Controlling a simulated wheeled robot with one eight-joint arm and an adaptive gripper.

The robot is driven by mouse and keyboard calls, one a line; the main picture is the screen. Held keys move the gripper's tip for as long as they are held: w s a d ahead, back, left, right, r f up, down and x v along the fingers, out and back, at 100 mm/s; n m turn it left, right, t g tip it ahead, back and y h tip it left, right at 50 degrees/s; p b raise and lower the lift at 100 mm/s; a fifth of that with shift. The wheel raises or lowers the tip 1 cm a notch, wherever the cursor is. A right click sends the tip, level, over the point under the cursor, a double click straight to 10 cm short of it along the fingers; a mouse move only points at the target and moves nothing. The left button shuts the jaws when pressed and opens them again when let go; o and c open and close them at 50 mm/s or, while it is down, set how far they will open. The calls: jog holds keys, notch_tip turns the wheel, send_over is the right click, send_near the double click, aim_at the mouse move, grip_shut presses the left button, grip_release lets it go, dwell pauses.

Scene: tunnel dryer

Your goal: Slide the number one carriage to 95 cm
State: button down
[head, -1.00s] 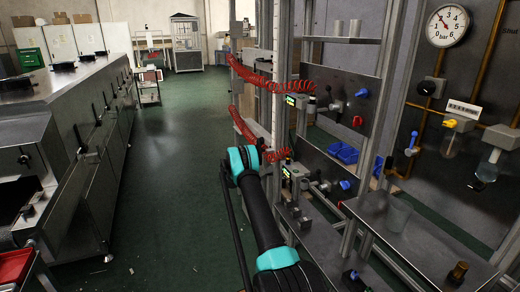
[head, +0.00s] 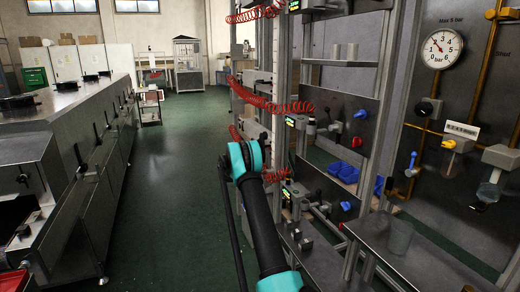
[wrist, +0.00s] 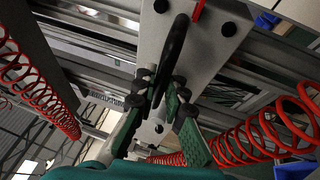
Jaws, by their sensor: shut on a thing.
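In the wrist view my gripper (wrist: 160,97) is shut on a black bar handle (wrist: 173,50). The handle stands on a pale grey carriage plate (wrist: 205,62) with dark round knobs and a red lever (wrist: 198,9) near its top. No number is readable on this plate, and no scale figure can be read. In the head view my arm reaches toward the upright rail frame (head: 280,85), and its end is hidden behind the wrist. Carriages with small green displays show on the frame, one in the middle (head: 291,122) and one lower (head: 286,194).
Red coiled hoses hang at the frame (head: 270,103) and flank my gripper in the wrist view (wrist: 265,140). A steel bench (head: 430,255) and a gauge panel (head: 450,110) stand to the right. A long steel machine (head: 80,150) is at left, with clear green floor (head: 175,170) between.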

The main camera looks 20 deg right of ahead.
jog(key=c, duration=1.6)
grip_release()
jog(key=v, duration=1.2)
